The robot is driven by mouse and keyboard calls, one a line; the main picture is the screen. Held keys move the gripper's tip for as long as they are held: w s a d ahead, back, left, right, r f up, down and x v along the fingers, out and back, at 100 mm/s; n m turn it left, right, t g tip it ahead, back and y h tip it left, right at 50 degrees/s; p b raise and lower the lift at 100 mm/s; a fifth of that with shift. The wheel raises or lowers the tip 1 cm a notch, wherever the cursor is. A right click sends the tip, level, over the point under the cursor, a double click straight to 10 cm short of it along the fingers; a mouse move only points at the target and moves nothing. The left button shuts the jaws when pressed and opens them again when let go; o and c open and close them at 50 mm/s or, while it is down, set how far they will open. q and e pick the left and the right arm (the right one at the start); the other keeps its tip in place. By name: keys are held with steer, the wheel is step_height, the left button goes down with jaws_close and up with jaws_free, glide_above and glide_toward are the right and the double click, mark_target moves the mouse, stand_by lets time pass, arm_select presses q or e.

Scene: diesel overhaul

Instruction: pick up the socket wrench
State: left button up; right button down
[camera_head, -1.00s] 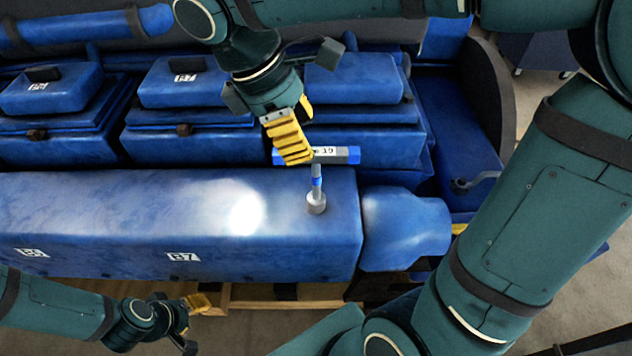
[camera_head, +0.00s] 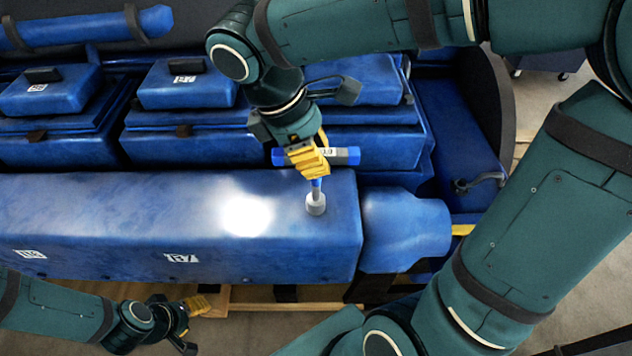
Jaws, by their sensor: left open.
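The socket wrench (camera_head: 346,156) has a horizontal bar with blue ends and a white label. Its shaft runs down to a grey socket (camera_head: 316,204) on top of the blue engine housing. My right gripper (camera_head: 312,168), with yellow fingers, comes down from above at the middle of the bar, where bar and shaft meet. Its fingers cover part of the bar and the upper shaft; whether they are closed on it cannot be seen. My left gripper (camera_head: 198,318) is open and empty at the lower left, in front of the housing and far from the wrench.
The long blue housing (camera_head: 120,215) fills the middle, with blue block covers (camera_head: 185,85) behind it. A blue cylindrical end (camera_head: 405,228) juts out to the right of the wrench. A wooden frame (camera_head: 270,300) shows below the housing.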

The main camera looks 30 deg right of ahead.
stand_by(0.4)
step_height(320, 180, up, 10)
steer(key=shift+p, duration=0.5)
steer(key=c, duration=1.6)
jaws_free()
jaws_close()
